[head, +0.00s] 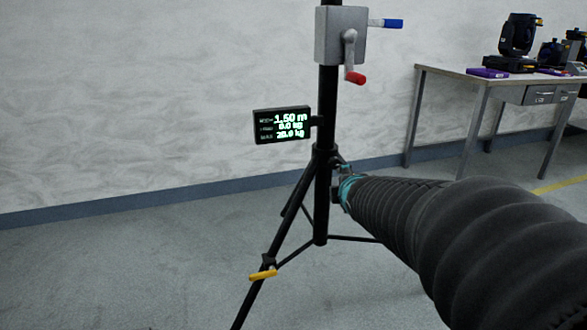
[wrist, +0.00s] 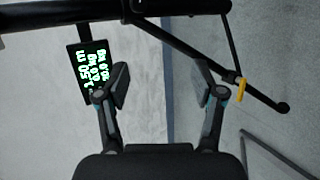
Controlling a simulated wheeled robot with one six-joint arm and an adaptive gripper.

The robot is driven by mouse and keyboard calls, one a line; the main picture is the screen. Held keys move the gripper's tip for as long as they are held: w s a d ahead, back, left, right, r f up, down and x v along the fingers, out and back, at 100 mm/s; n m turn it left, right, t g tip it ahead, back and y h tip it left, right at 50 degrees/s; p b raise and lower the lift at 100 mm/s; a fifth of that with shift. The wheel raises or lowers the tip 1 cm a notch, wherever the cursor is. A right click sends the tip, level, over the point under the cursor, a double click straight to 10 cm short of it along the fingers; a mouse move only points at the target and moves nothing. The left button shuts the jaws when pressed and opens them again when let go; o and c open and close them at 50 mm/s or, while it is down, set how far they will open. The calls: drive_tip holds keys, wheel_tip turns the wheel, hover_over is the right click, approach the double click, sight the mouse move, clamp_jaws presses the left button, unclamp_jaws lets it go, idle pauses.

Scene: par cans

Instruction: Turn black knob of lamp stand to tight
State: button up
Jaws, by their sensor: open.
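The lamp stand (head: 323,200) is a black upright pole on tripod legs in the head view. In the wrist view its pole and collar (wrist: 185,6) run sideways along the top edge. My gripper (head: 343,180) is at the collar height, just right of the pole in the head view, largely covered by my own arm. In the wrist view my gripper (wrist: 164,84) is open, with nothing between its two fingers, and the collar lies beyond the fingertips. I cannot clearly make out the black knob; it is hidden or blends into the dark collar.
A display (head: 282,125) sticks out left of the pole. A grey winch box (head: 341,35) with a red-ended crank is above. A yellow lever (head: 263,275) is on one leg. A table (head: 455,72) with lamps stands at the back right. Floor at left is clear.

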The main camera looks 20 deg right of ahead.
drive_tip(key=w+d+f+n+t+y+b, duration=0.1)
drive_tip(key=w+d+f+n+t+b, duration=0.15)
drive_tip(key=w+d+n, duration=0.5)
drive_tip(key=n+t+y+b, duration=0.2)
drive_tip(key=n+t+y, duration=0.1)
drive_tip(key=n, duration=0.9)
approach(336, 165)
drive_tip(key=w, duration=1)
drive_tip(key=shift+w+a, duration=0.2)
drive_tip(key=shift+w, duration=0.2)
drive_tip(key=c, duration=1.1)
